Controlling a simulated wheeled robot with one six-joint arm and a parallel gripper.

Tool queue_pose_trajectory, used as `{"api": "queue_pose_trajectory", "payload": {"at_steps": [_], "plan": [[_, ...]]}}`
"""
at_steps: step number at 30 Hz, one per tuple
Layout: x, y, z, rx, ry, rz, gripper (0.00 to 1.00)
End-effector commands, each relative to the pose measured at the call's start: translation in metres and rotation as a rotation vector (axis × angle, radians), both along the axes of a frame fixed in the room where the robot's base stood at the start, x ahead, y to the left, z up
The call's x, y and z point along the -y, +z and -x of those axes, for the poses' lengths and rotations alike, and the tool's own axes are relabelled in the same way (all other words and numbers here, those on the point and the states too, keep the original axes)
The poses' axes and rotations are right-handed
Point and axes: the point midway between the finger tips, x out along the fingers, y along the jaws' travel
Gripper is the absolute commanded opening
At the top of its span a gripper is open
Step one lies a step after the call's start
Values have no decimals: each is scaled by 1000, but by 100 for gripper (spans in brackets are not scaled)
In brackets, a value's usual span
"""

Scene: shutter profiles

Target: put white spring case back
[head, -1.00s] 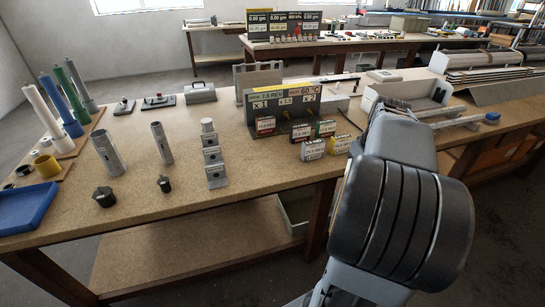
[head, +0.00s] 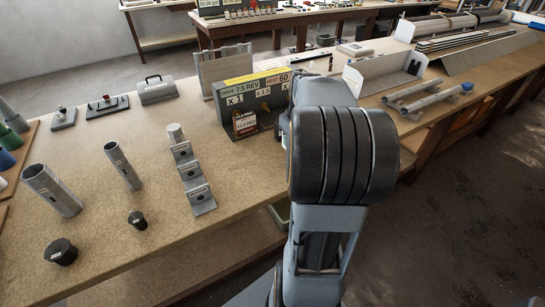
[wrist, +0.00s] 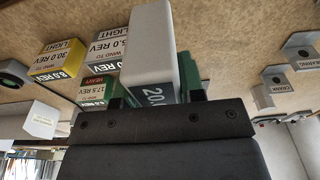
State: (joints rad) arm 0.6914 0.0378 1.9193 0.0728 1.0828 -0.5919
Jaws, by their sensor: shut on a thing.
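The white spring case (wrist: 152,45) is between the fingers of my gripper (wrist: 155,98) in the wrist view. Its end label begins with "20"; the rest is cut off. My gripper is shut on it. In the head view my arm hides my gripper and the white case.
A stepped grey stand (head: 190,170), grey tubes (head: 52,190) and black caps (head: 61,252) stand on the bench (head: 130,240) left of my arm. A white open tray (head: 385,75) and rails (head: 428,98) lie to the right. The bench's front edge is near.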

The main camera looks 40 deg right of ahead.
Motion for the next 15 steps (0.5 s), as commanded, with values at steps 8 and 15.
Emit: {"api": "queue_pose_trajectory", "payload": {"at_steps": [8, 15], "plan": [[-24, -41, -39, -3, 0, -1, 5], [-29, -57, -50, 0, -4, 1, 5]]}}
